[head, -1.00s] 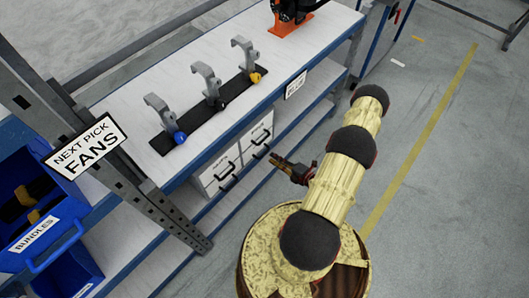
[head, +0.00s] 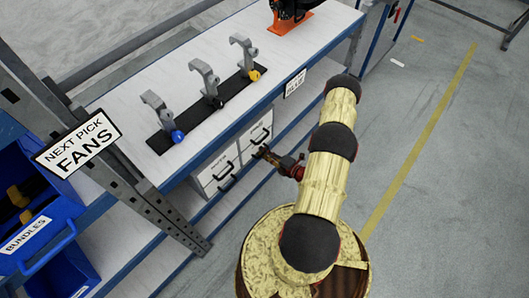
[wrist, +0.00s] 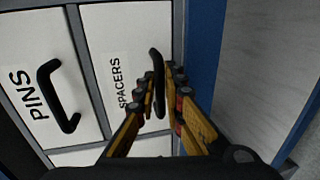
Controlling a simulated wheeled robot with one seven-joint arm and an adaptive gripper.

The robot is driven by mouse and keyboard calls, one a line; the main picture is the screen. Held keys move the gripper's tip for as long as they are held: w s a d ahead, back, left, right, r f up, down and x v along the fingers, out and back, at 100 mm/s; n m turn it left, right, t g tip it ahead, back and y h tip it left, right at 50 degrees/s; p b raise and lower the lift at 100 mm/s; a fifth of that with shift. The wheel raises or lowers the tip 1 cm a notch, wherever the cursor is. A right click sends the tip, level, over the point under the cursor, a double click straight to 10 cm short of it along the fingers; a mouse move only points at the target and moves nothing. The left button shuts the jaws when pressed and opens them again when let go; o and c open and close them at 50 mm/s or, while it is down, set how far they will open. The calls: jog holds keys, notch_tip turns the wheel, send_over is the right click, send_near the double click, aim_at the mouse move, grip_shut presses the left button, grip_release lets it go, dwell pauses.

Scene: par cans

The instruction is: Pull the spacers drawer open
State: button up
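The spacers drawer (wrist: 117,66) is a white front with a black bar handle (wrist: 158,82), seen close in the wrist view. Its front looks flush with the drawer front beside it. My gripper (wrist: 160,85) is open, with one finger on each side of the handle; I cannot tell whether they touch it. In the head view my gripper (head: 261,151) is at the lower right drawer of the white drawer unit (head: 209,179) under the bench top. It hides that handle there.
The pins drawer (wrist: 27,62), with its own black handle, sits directly above the spacers drawer. A blue shelf edge (wrist: 205,50) runs just below. The bench top (head: 130,100) overhangs the unit. Blue bins (head: 40,215) stand at the left.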

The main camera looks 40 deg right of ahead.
grip_shut()
dwell(0.4)
jog(key=f+v, duration=0.2)
jog(key=v, duration=0.7)
jog(key=f+p+v, duration=0.1)
jog(key=f+v, duration=0.1)
jog(key=v, duration=0.8)
jog(key=shift+s+d, duration=0.2)
jog(key=shift+s, duration=0.4)
jog(key=shift+o, duration=0.9)
grip_release()
jog(key=shift+s, duration=0.1)
jog(key=v, duration=1.1)
jog(key=shift+s+r, duration=0.15)
jog(key=shift+s, duration=0.2)
jog(key=shift+d, duration=0.1)
